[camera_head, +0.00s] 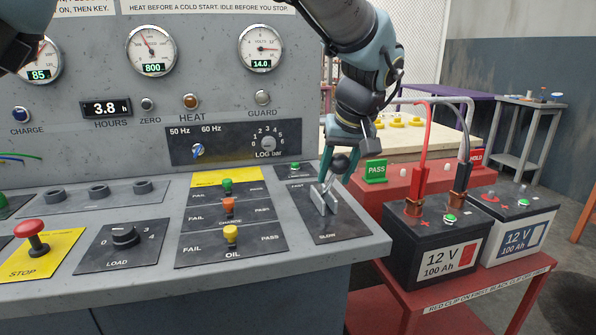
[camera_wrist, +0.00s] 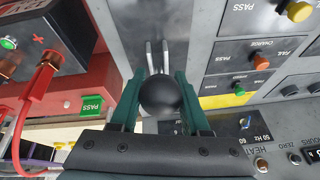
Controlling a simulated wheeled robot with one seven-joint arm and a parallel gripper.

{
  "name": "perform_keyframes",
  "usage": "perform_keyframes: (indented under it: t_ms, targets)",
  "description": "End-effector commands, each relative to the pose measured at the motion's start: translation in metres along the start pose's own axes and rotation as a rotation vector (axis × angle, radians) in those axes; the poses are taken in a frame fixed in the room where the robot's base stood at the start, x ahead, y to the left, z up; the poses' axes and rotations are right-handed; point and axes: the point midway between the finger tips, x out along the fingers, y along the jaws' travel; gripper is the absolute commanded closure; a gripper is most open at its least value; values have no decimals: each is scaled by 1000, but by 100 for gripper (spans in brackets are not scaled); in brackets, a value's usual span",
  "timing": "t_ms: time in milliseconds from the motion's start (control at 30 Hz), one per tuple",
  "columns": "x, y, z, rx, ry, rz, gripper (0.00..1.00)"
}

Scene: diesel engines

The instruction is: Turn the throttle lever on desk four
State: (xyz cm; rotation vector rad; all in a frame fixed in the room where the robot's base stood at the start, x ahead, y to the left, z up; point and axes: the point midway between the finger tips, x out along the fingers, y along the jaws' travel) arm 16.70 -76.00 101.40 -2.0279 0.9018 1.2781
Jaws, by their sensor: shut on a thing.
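The throttle lever ends in a black ball knob (camera_head: 339,164), which also shows in the wrist view (camera_wrist: 159,95). It rises from a metal bracket (camera_head: 322,199) on a dark plate (camera_head: 340,226) at the right end of the console. The plate reads SLOW at its near end and, in small print, FAST at its far end. The lever leans toward the far end. My gripper (camera_head: 340,158) has teal fingers, one on each side of the knob, and is shut on it. In the wrist view my gripper (camera_wrist: 159,78) flanks the knob; most of the lever's rod is hidden.
Left of the lever is a panel of coloured toggles (camera_head: 231,233). A load dial (camera_head: 124,236) and red stop button (camera_head: 32,229) lie further left. A red cart (camera_head: 460,292) with two 12 V batteries (camera_head: 435,243) stands close right. A gauge panel (camera_head: 200,85) rises behind.

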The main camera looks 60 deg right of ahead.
Motion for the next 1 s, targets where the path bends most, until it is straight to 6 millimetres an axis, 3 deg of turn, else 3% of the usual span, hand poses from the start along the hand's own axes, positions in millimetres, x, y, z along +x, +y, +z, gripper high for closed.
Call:
perform_keyframes:
  t_ms: [267, 633, 1000]
  targets:
    - [-6, -3, -9, 0, -54, 8, 100]
    - [-9, -8, -32, 6, -265, 51, 100]
    - [0, -12, -56, 8, -249, 49, 100]
